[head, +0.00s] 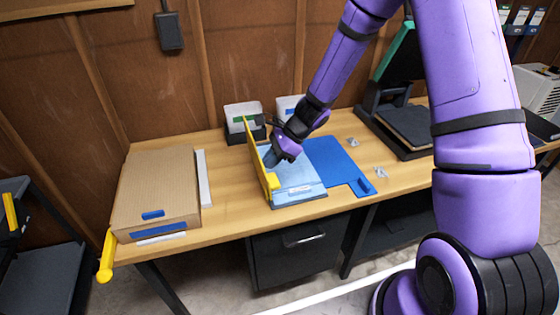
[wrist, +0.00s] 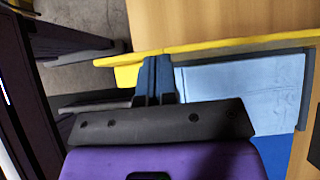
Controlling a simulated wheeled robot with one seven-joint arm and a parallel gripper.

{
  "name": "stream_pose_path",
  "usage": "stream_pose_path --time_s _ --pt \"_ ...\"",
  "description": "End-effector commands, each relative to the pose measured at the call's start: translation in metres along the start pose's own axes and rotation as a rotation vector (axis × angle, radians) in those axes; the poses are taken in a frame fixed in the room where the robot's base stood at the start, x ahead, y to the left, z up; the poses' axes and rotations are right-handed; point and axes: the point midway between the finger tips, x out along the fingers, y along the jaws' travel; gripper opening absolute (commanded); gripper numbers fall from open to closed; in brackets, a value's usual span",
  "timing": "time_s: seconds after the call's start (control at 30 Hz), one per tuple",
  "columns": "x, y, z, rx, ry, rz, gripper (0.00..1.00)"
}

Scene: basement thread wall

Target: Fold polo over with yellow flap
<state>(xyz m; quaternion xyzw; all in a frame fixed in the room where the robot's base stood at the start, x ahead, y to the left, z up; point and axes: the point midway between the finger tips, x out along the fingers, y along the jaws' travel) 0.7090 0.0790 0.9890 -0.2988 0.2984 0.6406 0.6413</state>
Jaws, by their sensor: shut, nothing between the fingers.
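The yellow flap (head: 262,160) stands roughly upright along the left side of the light blue polo (head: 292,182) in the head view. In the wrist view the flap (wrist: 215,46) shows edge-on as a thin yellow strip, with a wider tab at its left end. The polo (wrist: 240,88) lies flat beside it on the board. My gripper (head: 271,158) is at the polo side of the flap, close to its face. Its blue fingers (wrist: 155,60) are together and empty, tips at the flap near the tab. I cannot tell whether they touch it.
A blue panel (head: 338,163) lies flat right of the polo. A cardboard box (head: 157,190) sits at the table's left end. White bins (head: 243,113) stand behind, and a black press-like machine (head: 400,110) stands at the back right. Small clear pieces (head: 379,173) lie right of the panel.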

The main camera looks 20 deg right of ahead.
Motion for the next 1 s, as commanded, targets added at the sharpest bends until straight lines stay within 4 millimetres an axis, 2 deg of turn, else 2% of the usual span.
stream_pose_path --time_s 0.33,1.0 --pt "0.021 0.0 0.025 -0.006 0.168 0.002 0.0" --pt "0.066 0.001 0.055 -0.008 0.466 0.002 0.0"
